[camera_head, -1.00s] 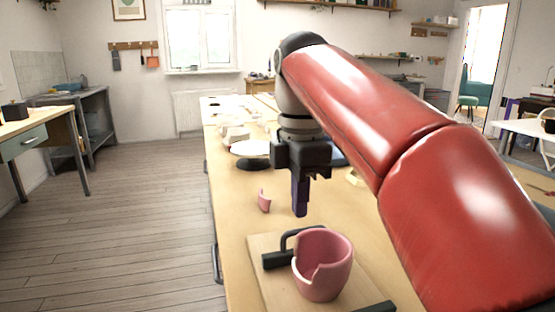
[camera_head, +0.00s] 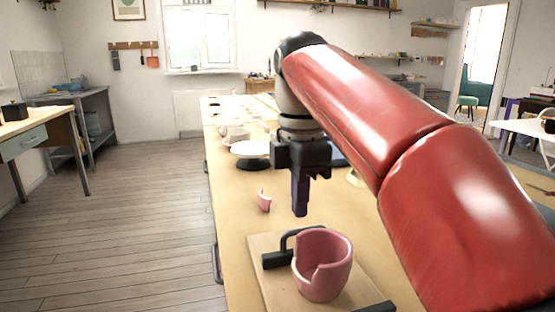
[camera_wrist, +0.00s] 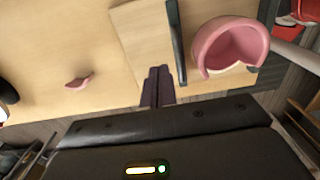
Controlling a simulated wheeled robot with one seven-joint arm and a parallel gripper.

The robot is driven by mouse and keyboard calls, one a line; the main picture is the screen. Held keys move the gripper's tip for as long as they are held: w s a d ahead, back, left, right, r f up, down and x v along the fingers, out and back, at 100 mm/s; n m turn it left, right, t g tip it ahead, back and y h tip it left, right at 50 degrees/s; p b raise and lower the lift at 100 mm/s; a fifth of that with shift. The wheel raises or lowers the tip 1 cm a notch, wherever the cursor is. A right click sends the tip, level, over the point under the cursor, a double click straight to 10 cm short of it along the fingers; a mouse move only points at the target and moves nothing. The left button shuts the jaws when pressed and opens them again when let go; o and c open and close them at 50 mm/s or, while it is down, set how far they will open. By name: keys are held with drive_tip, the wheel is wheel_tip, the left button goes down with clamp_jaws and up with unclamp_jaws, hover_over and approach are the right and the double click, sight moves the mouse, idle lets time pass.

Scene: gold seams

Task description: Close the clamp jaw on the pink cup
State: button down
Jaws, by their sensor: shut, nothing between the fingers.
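The pink cup (camera_head: 322,266) stands upright on a wooden board (camera_head: 262,285) near the front of the workbench, with a piece broken out of its rim. In the wrist view the cup (camera_wrist: 232,46) is at the upper right. A dark clamp jaw with a handle (camera_head: 286,246) is at the cup's far left side; I cannot tell whether it touches the cup. Another dark bar (camera_head: 377,307) is at the near right, partly cut off by the frame. My gripper (camera_head: 300,212) is shut and empty, above the bench beyond the cup. Its fingers (camera_wrist: 158,86) also show in the wrist view.
A pink shard (camera_head: 264,201) lies on the bench (camera_head: 228,222) left of my gripper. A white round plate on a dark stand (camera_head: 250,149) and pale pieces are further back. The bench's left side is mostly clear, with open floor beyond its edge.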

sight(309, 232)
drive_tip(key=shift+f, duration=0.1)
idle(0.6)
drive_tip(key=shift+f+b, duration=1.05)
drive_tip(key=shift+f, duration=0.65)
drive_tip(key=shift+s+d+b, duration=0.25)
drive_tip(key=shift+s, duration=0.65)
drive_tip(key=shift+s+d+b, duration=0.3)
drive_tip(key=shift+s, duration=0.65)
drive_tip(key=shift+s+d+b, duration=0.25)
drive_tip(key=shift+s, duration=0.65)
drive_tip(key=shift+w, duration=0.2)
drive_tip(key=shift+w+a+r+p, duration=0.1)
drive_tip(key=shift+w+a+p, duration=0.1)
drive_tip(key=shift+w+p, duration=0.35)
